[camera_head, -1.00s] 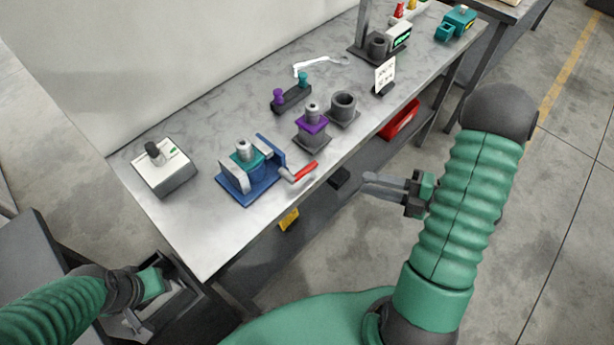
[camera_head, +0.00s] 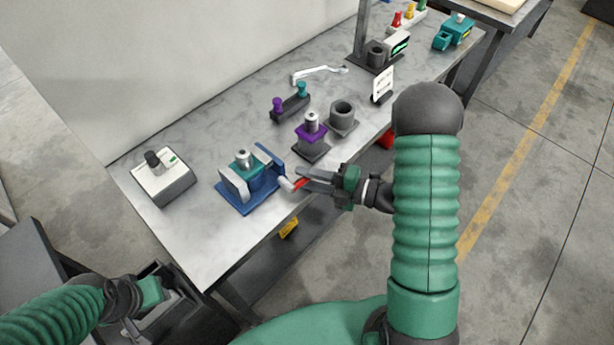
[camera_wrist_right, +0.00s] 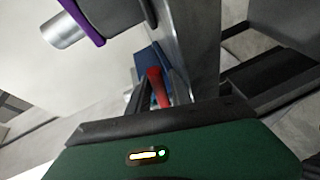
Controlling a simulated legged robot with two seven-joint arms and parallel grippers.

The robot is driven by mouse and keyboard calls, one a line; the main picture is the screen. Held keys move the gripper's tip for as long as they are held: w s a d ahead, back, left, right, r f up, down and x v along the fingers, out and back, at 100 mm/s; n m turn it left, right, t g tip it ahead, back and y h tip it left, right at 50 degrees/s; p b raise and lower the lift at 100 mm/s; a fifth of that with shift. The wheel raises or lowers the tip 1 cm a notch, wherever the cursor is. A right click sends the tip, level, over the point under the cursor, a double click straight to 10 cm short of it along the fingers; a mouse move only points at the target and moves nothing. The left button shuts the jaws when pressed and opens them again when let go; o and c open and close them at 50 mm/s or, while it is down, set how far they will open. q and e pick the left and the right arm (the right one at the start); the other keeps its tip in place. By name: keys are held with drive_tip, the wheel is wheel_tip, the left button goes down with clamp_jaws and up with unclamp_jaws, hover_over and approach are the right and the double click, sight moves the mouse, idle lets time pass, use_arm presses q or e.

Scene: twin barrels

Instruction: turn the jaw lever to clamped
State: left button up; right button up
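A blue vise (camera_head: 238,204) stands near the front edge of the bench, with a teal block topped by a metal cylinder (camera_head: 243,160) between its jaws. Its jaw lever (camera_head: 300,184) has a red grip and sticks out at the right end. My right gripper (camera_head: 302,180) is at the red grip, its two fingers apart with the grip at their tips. In the right wrist view the red grip (camera_wrist_right: 158,88) shows just beyond the green palm; contact cannot be told. My left gripper (camera_head: 150,310) is low at the left, away from the vise; its opening is unclear.
A purple-collared post (camera_head: 311,132) and a grey cup (camera_head: 342,116) stand close behind the right gripper. A white box with a black knob (camera_head: 163,176) is left of the vise. A wrench (camera_head: 318,73) lies farther back. The bench's front left is clear.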

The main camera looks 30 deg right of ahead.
clamp_jaws()
drive_tip(key=shift+f, duration=0.15)
idle(1.3)
